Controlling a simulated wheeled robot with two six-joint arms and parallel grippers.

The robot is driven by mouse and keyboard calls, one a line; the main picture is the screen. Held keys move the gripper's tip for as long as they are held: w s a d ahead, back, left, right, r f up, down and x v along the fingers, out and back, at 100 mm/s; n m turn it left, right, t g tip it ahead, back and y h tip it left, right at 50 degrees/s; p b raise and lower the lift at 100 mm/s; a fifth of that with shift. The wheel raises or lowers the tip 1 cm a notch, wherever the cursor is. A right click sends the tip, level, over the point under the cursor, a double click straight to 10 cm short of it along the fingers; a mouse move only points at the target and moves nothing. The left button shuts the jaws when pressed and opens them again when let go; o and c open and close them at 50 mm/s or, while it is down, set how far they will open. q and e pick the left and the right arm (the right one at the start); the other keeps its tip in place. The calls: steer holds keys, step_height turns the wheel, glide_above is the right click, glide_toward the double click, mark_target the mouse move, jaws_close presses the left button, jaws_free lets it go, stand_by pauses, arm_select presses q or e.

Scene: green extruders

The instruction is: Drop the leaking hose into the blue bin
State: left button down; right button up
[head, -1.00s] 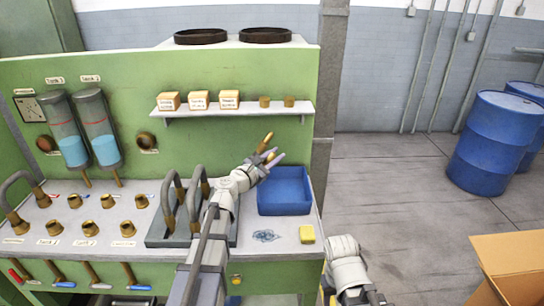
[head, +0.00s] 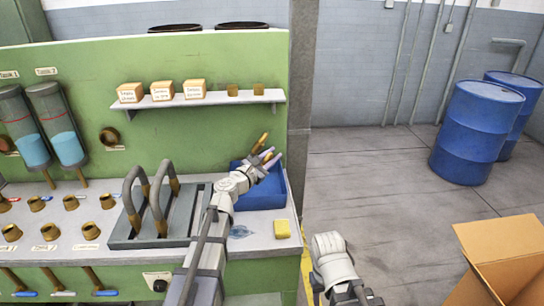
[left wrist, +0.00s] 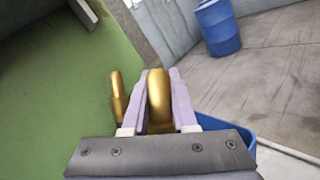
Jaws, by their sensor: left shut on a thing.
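My left gripper (head: 268,158) is shut on the leaking hose, holding it by a brass end (left wrist: 158,100). A second brass end (left wrist: 117,95) sticks up beside the fingers in the left wrist view; the rest of the hose is mostly hidden. The blue bin (head: 277,197) stands at the right end of the bench, with the gripper and hose above it in the head view. The gripper covers part of the bin's opening. A bit of the bin's blue rim (left wrist: 240,138) shows behind my gripper in the left wrist view.
Two arched grey hoses stand on a grey tray (head: 122,236) left of my arm. A yellow sponge (head: 282,229) and a wet patch (head: 240,231) lie before the bin. A shelf (head: 205,101) with small boxes is above. Blue barrels (head: 475,130) and a cardboard box (head: 500,245) stand right.

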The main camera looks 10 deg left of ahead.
arm_select(q)
step_height(320, 180, down, 2)
steer(key=shift+f+b, duration=0.15)
steer(key=shift+b, duration=0.55)
arm_select(e)
step_height(320, 180, down, 2)
steer(key=shift+f, duration=0.15)
arm_select(q)
steer(key=c, duration=0.6)
jaws_free()
steer(key=v, duration=0.7)
steer(key=shift+s+a, duration=0.15)
steer(key=shift+s, duration=0.2)
